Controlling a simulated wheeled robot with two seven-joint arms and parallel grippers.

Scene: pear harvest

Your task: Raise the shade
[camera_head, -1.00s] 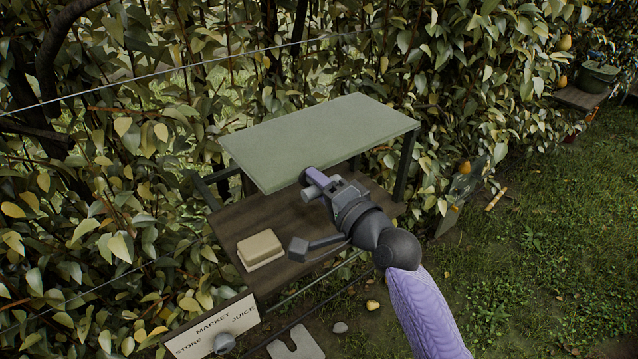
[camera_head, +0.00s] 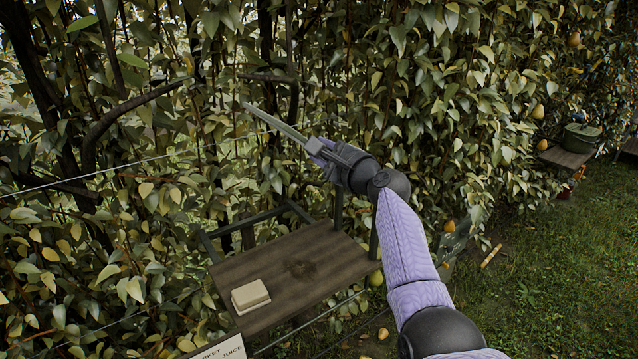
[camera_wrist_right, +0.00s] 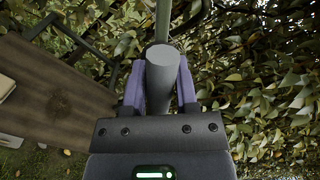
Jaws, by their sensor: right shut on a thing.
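The shade (camera_head: 274,123) is a pale green board, now seen almost edge-on in the head view as a thin slanting strip above the wooden table (camera_head: 300,268). My right gripper (camera_head: 316,149) is at the shade's lower right end. In the right wrist view, its purple fingers are shut on a grey round handle (camera_wrist_right: 162,72), and the shade's thin green edge (camera_wrist_right: 163,22) rises beyond it. The fingers partly hide the handle in the head view. My left gripper is in neither view.
A cream block (camera_head: 250,296) lies on the table's left part, and a dark stain (camera_head: 300,268) marks the bare top. A dense leafy hedge (camera_head: 420,90) stands close behind. Open grass (camera_head: 540,270) lies to the right. A green pot (camera_head: 582,137) stands on a far bench.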

